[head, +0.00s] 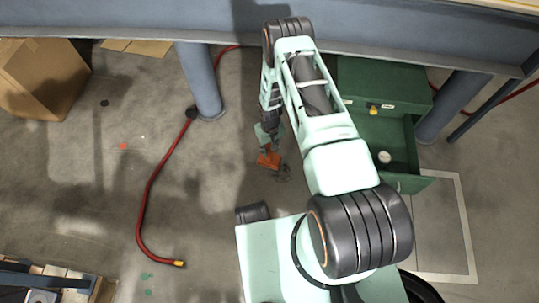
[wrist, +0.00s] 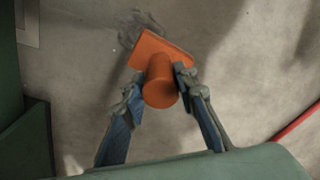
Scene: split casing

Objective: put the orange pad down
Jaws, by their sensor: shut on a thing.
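The orange pad (wrist: 160,58) shows in the wrist view as a flat plate with a round orange knob (wrist: 160,82) standing on it. My gripper (wrist: 158,84) is shut on the knob, one finger on each side. In the head view the orange pad (head: 268,158) hangs at or just above the concrete floor, below my gripper (head: 266,143). I cannot tell whether the pad touches the floor. The fingers and arm hide part of it in the head view.
A green cabinet (head: 350,100) stands to the right, its lower drawer (head: 412,170) pulled out with a round pale thing (head: 384,157) inside. A red hose (head: 150,185) lies on the floor at left, near a blue post (head: 200,82). A cardboard box (head: 42,75) stands upper left.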

